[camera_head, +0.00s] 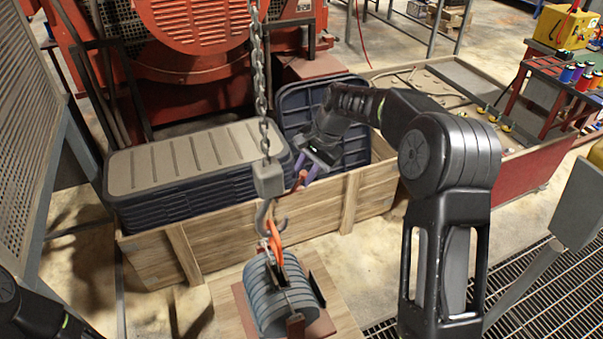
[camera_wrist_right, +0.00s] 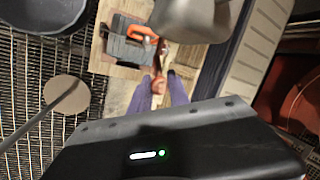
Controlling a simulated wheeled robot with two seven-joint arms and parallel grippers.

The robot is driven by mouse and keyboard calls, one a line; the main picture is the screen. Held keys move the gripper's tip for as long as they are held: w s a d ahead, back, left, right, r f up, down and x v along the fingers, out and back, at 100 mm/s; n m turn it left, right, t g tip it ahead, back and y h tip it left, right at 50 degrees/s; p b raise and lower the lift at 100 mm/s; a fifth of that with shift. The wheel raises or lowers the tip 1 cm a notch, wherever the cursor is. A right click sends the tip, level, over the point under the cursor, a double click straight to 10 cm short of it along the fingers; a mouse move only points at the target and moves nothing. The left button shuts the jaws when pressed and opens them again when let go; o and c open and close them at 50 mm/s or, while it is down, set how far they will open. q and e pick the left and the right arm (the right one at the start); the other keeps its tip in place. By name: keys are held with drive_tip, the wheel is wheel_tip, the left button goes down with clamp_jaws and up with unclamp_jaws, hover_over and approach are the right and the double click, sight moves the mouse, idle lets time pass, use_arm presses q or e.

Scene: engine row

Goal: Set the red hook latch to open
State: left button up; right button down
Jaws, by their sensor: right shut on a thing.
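A grey hook block (camera_head: 268,180) hangs on a chain, with a grey hook (camera_head: 268,220) below it. The block also shows at the top of the right wrist view (camera_wrist_right: 188,15). My right gripper (camera_head: 303,176) is just right of the block, and its purple fingers are shut on a small orange-red piece (camera_wrist_right: 158,72), which looks like the red hook latch. The fingers hide part of it, and I cannot tell the latch's exact position. An orange sling (camera_head: 274,242) is at the hook, above grey weight plates (camera_head: 275,295). Of my left arm only a dark part shows, no fingers.
The weights stand on a wooden board (camera_head: 345,320). Behind the hook is a wooden crate (camera_head: 215,243) with stacked dark trays (camera_head: 195,160). The chain (camera_head: 259,85) hangs in front of a red engine (camera_head: 200,30). A floor grating (camera_head: 545,300) lies at the lower right.

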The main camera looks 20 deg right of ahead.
idle(0.4)
drive_tip(key=c, duration=1.2)
unclamp_jaws()
drive_tip(key=shift+c, duration=0.2)
drive_tip(key=shift+r, duration=0.15)
drive_tip(key=b+v, duration=0.1)
drive_tip(key=v, duration=0.6)
drive_tip(key=shift+r, duration=0.3)
drive_tip(key=shift+f, duration=0.1)
